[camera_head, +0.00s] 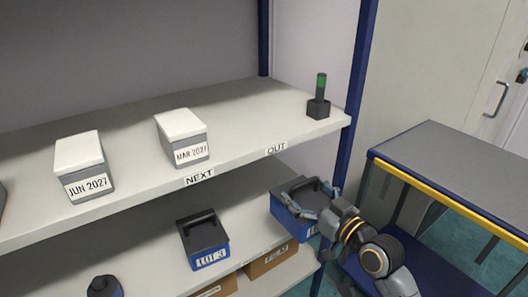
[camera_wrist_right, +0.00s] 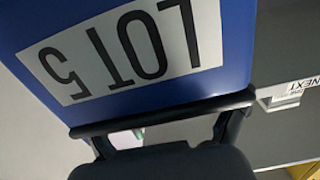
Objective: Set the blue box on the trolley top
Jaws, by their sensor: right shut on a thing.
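The blue box (camera_head: 285,217) has a dark top and a white label. It hangs in my right gripper (camera_head: 314,205), in front of the lower shelf's right end. In the right wrist view the box (camera_wrist_right: 225,75) is close up and its label reads LOT 5, upside down. The trolley top (camera_head: 455,165) is grey with a yellow front edge, right of the box, and bare where visible. My left gripper is out of view.
The upper shelf (camera_head: 240,118) holds two grey-white boxes, JUN 2027 (camera_head: 82,160) and MAR 2027 (camera_head: 181,135), and a green-topped item (camera_head: 319,98). Another blue box (camera_head: 205,240) stands on the lower shelf. A blue rack post (camera_head: 357,95) stands between shelves and trolley.

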